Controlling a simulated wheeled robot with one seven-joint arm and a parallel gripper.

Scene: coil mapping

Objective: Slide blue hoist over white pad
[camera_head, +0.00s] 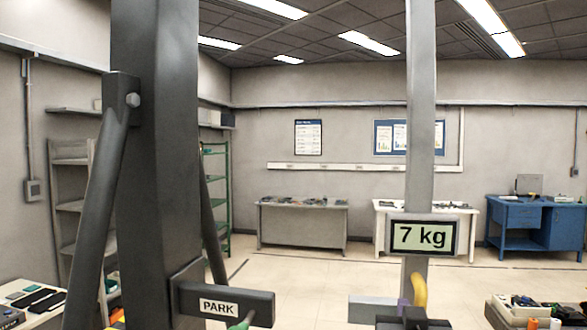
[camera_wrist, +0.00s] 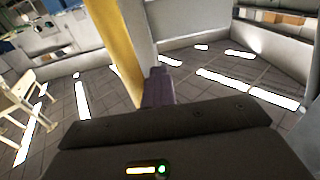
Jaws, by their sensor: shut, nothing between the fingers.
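I cannot make out a blue hoist or a clear white pad in either view. A dark grey upright (camera_head: 155,150) with a bracket labelled PARK (camera_head: 222,306) stands at left in the head view.
A slim grey post (camera_head: 421,120) carries the display. A pale block (camera_head: 366,308) lies left of my gripper, partly cut off. Cluttered surfaces are at the lower left and lower right (camera_head: 535,307). Benches (camera_head: 303,222) line the far wall; floor between is clear.

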